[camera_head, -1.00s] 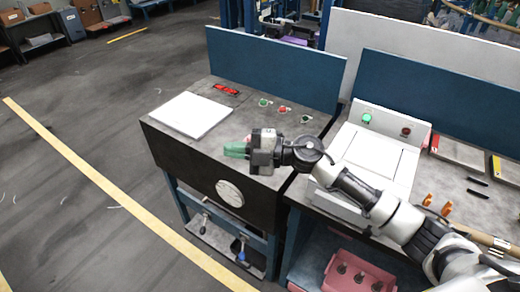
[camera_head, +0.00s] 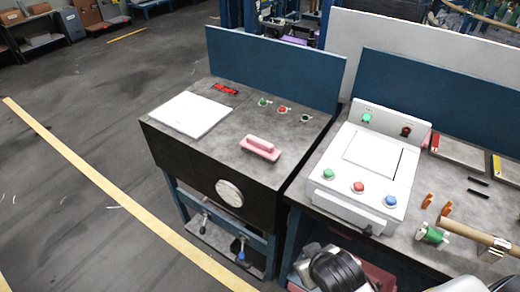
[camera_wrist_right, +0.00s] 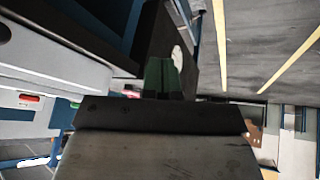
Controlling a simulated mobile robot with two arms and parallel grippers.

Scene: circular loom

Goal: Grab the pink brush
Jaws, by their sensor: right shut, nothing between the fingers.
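The pink brush (camera_head: 261,148) lies on the grey top of the left workbench (camera_head: 225,150), near its front right, with its handle bar upward. Nothing touches it in the head view. My right gripper (camera_wrist_right: 162,78) shows in the wrist view as green fingers, shut and empty, away from the brush. In the head view only part of my right arm shows at the bottom edge, and its fingers cannot be made out. The brush is not seen in the wrist view. My left gripper is not in view.
A white plate (camera_head: 190,113) and a red item (camera_head: 225,89) lie on the same bench, with several knobs behind the brush. A blue panel (camera_head: 275,68) stands at the back. A white button box (camera_head: 365,170) stands to the right. Bench space around the brush is clear.

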